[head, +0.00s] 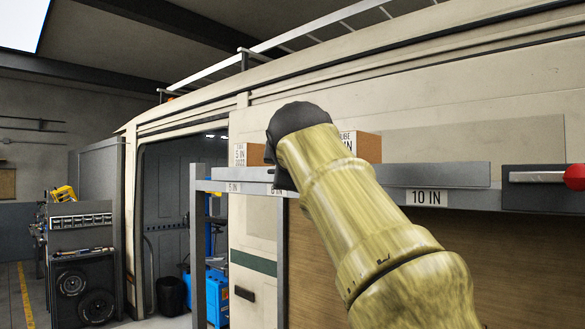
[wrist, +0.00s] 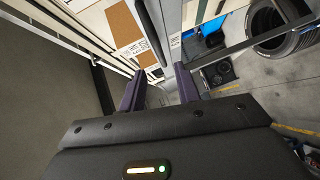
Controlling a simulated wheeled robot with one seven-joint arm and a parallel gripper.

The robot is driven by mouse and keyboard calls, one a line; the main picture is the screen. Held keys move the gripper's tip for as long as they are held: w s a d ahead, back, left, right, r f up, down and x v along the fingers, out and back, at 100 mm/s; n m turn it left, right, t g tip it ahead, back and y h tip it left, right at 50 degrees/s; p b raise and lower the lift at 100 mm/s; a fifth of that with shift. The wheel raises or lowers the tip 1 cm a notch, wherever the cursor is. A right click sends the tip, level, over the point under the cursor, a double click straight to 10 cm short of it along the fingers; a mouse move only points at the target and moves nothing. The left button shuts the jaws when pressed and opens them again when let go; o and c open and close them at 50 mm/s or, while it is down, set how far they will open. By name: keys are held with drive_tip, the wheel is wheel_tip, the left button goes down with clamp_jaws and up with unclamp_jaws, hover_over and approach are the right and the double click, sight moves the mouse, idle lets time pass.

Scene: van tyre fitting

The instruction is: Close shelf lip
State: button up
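The shelf (head: 205,186) is a grey metal frame beside a cream van, with size labels along its front edge. A raised grey strip (head: 440,175) runs along the front edge above the 10 IN label; it may be the shelf lip, but I cannot tell whether it is open or closed. At its right is a dark plate with a red knob (head: 574,177). My gripper (wrist: 157,88) shows two dark purple fingers spread apart in the wrist view, with nothing clearly held between them. In the head view my arm hides most of it at the shelf front.
Cardboard boxes (head: 368,147) stand on the shelf, partly behind my arm. The van (head: 180,122) is close behind. A tool cart with tyres (head: 84,285) stands at left. In the wrist view, tyres (wrist: 262,27) lie at upper right, with grey floor around.

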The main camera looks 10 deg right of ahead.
drive_tip(key=s+a+r+b, duration=0.1)
drive_tip(key=s+b, duration=0.1)
drive_tip(key=s, duration=0.7)
drive_tip(key=shift+a+r, duration=0.2)
drive_tip(key=shift+r, duration=0.05)
drive_tip(key=w+f+m+g+y, duration=0.1)
drive_tip(key=w+f+m+g, duration=0.25)
drive_tip(key=f, duration=1.45)
drive_tip(key=w+f+m+g, duration=0.25)
drive_tip(key=w+f, duration=0.25)
drive_tip(key=f, duration=1.2)
drive_tip(key=s+d+f+m+g, duration=0.1)
drive_tip(key=s+f+m+g, duration=0.1)
drive_tip(key=s+f, duration=0.4)
drive_tip(key=s+d+f+m+g, duration=0.1)
drive_tip(key=s+f+m+g, duration=0.2)
drive_tip(key=s+f, duration=0.4)
drive_tip(key=s+d+f+m+g+y, duration=0.1)
drive_tip(key=s+f, duration=0.6)
drive_tip(key=f, duration=1.1)
drive_tip(key=d+m+g, duration=0.1)
drive_tip(key=m, duration=0.1)
drive_tip(key=shift+s+m+g, duration=0.2)
drive_tip(key=shift+m+g, duration=0.1)
